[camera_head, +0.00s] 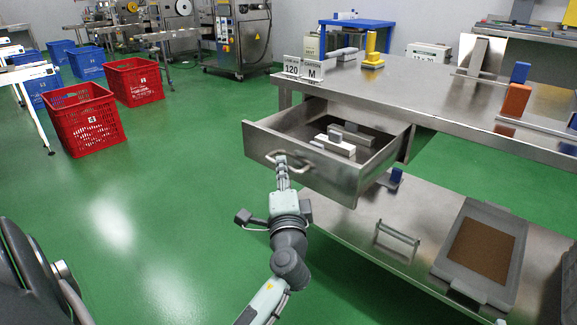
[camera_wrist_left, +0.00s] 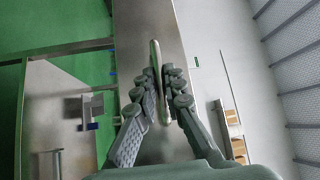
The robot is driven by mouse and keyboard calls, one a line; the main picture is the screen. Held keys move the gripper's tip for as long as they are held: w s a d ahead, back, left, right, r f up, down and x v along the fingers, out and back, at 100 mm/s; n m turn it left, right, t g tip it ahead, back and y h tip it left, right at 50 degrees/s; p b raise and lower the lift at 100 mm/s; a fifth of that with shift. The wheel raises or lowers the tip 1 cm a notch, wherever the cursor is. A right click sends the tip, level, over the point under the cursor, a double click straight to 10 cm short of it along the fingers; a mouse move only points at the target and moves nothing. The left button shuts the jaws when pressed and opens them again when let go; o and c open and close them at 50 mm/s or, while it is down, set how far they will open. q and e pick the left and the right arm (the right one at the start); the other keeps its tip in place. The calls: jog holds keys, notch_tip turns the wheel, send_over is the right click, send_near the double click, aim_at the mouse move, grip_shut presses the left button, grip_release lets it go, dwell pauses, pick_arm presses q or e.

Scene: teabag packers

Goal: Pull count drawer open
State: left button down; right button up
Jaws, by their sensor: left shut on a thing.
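The count drawer (camera_head: 328,171) hangs under the steel table and is pulled well out, with its inside showing. White and grey blocks (camera_head: 336,145) lie in it. Its bar handle (camera_head: 268,157) is on the front panel. My left gripper (camera_head: 281,160) is at this handle. In the left wrist view the fingers of my left gripper (camera_wrist_left: 164,95) are closed around the handle (camera_wrist_left: 156,60), one on each side of it. The drawer front (camera_wrist_left: 148,22) shows behind the handle there. My right gripper is not in view.
The steel table (camera_head: 425,90) carries signs (camera_head: 302,68), a yellow object (camera_head: 373,50) and blue and orange blocks (camera_head: 516,100). A lower shelf (camera_head: 350,235) holds a grey tray (camera_head: 485,250) and a small metal stand (camera_head: 397,240). Red crates (camera_head: 85,118) stand at the left; green floor between is clear.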

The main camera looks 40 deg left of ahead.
pick_arm(q)
jog(key=shift+s, duration=0.1)
jog(key=c, duration=1.6)
grip_release()
jog(key=v, duration=1.2)
jog(key=shift+f, duration=0.1)
